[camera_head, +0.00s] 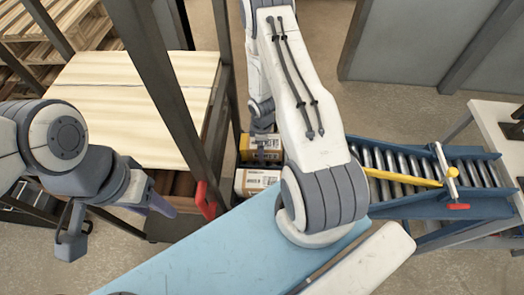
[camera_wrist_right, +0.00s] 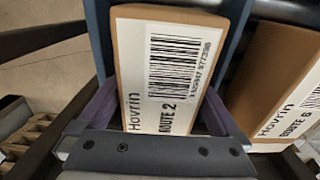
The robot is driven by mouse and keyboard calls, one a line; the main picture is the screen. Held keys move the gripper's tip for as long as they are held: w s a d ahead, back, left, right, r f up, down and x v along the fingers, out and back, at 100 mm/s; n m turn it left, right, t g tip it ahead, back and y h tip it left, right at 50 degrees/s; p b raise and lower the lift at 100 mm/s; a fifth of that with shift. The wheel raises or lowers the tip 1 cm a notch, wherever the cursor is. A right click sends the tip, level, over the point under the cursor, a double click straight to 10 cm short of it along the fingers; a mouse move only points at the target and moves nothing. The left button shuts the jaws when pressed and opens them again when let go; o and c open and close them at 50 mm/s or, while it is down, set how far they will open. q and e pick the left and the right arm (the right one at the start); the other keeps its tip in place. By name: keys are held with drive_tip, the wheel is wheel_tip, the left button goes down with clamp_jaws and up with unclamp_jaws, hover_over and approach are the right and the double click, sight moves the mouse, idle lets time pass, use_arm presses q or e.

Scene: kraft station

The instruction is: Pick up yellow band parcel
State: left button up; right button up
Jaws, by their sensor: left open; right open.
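Two brown parcels with white labels lie close together beside the roller conveyor in the head view. The farther parcel (camera_head: 264,143) shows yellow on its surface. No yellow band shows in that view. My left gripper (camera_head: 158,205) is open and empty, away from the parcels.
The roller conveyor (camera_head: 480,172) has blue side rails and a yellow bar (camera_head: 405,178) across it. A rack with dark posts (camera_head: 160,85) and a pale board (camera_head: 130,100) stands left of the parcels. A blue surface (camera_head: 215,245) spans the front.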

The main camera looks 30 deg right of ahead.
drive_tip(key=c, duration=1.5)
drive_tip(key=shift+o, duration=0.2)
drive_tip(key=shift+r, duration=0.1)
